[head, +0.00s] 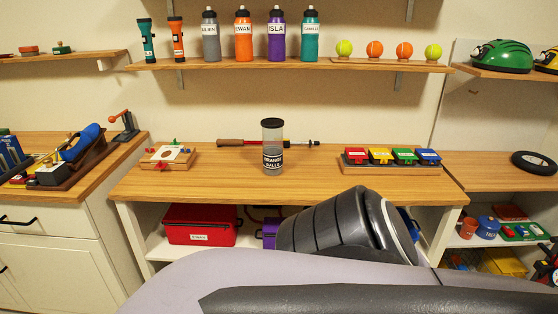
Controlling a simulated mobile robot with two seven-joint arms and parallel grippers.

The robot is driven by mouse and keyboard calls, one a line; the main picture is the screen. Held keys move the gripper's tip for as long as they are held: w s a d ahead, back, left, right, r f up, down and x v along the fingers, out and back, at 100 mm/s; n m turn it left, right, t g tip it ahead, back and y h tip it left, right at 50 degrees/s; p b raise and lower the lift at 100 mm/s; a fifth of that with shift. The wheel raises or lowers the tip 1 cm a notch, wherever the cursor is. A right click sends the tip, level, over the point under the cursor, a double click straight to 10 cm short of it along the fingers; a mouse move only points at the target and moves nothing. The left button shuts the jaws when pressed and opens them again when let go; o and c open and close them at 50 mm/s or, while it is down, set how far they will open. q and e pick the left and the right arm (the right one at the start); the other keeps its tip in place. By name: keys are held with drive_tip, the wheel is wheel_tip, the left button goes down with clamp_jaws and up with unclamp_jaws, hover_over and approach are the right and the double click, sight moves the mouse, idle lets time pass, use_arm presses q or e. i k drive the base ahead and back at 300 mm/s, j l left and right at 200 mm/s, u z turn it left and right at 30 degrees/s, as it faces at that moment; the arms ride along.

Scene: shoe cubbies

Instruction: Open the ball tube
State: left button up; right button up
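The ball tube (272,148) stands upright near the middle of the wooden table. It is a clear cylinder with a black lid on top and a dark label that reads "ORANGE BALLS". The lid sits on the tube. The lower part looks greyish, and I cannot make out any balls inside. Neither of my grippers shows in the head view. Large grey and dark links of my own arm fill the front of the picture, below and to the right of the tube, and hide part of the table's front edge.
A long tool with a wooden handle (230,142) lies behind the tube. A wooden block toy (169,158) is at the left, a rack of coloured boxes (390,158) at the right. Bottles and balls line the shelf (310,66) above. Bare tabletop surrounds the tube.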

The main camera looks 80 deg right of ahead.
sight(273, 138)
drive_tip(key=z, duration=2.5)
